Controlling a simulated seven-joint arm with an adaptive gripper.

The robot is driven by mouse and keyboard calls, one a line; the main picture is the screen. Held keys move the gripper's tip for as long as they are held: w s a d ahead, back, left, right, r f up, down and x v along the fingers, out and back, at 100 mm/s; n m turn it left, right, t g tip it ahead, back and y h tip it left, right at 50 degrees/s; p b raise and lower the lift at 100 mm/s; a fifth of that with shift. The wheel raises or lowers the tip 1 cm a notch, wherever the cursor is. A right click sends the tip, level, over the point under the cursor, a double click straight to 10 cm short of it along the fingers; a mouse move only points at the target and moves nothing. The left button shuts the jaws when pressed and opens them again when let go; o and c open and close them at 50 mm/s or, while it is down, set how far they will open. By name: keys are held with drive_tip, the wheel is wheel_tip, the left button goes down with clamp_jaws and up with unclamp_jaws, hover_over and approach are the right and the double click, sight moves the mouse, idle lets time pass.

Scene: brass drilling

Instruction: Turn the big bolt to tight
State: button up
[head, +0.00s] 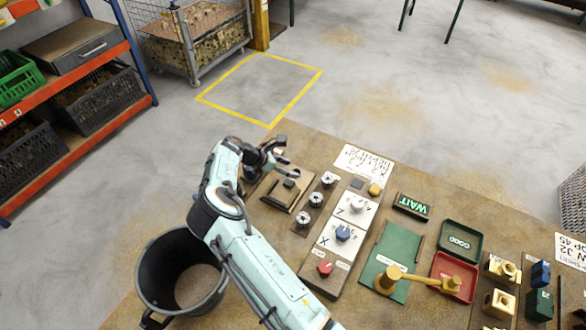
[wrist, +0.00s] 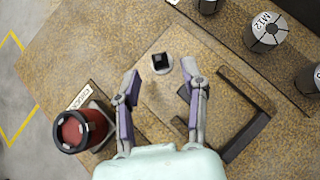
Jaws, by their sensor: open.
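A short bolt-like piece (wrist: 161,63) with a dark square top on a pale round base stands on the brown plate (wrist: 215,75); I take it for the big bolt. It also shows in the head view as a small dark block (head: 292,184). My gripper (wrist: 161,75) is open, its two fingers spread left and right of the bolt in the wrist view, with nothing between them touching it. In the head view my gripper (head: 283,153) hovers above and behind the plate. No tight mark can be read.
A dark angled bracket (wrist: 245,130) lies right of the bolt. A red-topped cylinder (wrist: 80,130) stands at lower left. M12 collets (wrist: 267,32) stand beyond.

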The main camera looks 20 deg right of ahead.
drive_tip(key=v, duration=0.9)
drive_tip(key=shift+a+r, duration=0.25)
drive_tip(key=shift+a, duration=0.05)
